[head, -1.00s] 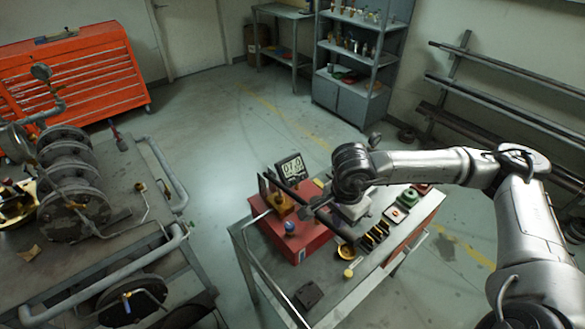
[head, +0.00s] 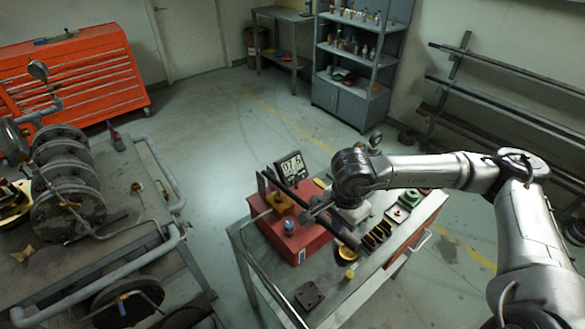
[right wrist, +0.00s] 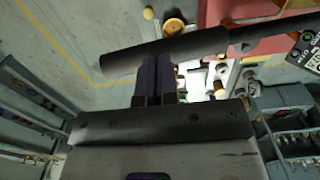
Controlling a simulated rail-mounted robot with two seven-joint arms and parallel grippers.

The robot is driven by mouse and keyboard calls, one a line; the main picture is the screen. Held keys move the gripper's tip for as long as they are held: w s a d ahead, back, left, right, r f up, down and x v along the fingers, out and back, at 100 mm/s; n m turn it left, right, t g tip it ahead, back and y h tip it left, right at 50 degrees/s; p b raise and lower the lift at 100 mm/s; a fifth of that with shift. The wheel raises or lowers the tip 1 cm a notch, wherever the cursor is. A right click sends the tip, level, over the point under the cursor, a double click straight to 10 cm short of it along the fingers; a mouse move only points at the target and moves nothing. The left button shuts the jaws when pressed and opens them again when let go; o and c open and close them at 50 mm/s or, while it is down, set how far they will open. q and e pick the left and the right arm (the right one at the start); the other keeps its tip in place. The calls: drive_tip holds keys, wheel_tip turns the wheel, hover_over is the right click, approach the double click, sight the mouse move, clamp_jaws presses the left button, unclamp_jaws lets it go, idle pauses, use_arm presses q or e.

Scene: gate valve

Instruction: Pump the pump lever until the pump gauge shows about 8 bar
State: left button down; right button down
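The red pump box (head: 310,241) stands on a grey cart, with a dark pump lever (head: 345,236) slanting across it. My right gripper (head: 314,207) is over the lever. In the right wrist view the two dark fingers (right wrist: 157,62) are close together with their tips at the edge of the lever's thick black grip (right wrist: 125,62). The grip runs across the tips, not visibly between them; exact contact is unclear. My left gripper is out of view.
Small trays and green and black parts (head: 378,236) lie on the cart right of the box. A dark plate (head: 309,295) lies near its front. A pipework bench (head: 120,240) stands left, with open floor between.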

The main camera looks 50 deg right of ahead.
drive_tip(key=shift+f, duration=0.5)
drive_tip(key=shift+r, duration=0.65)
wheel_tip(320, 180, up, 3)
drive_tip(key=shift+f+p, duration=0.15)
drive_tip(key=shift+p, duration=0.75)
drive_tip(key=shift+f, duration=0.1)
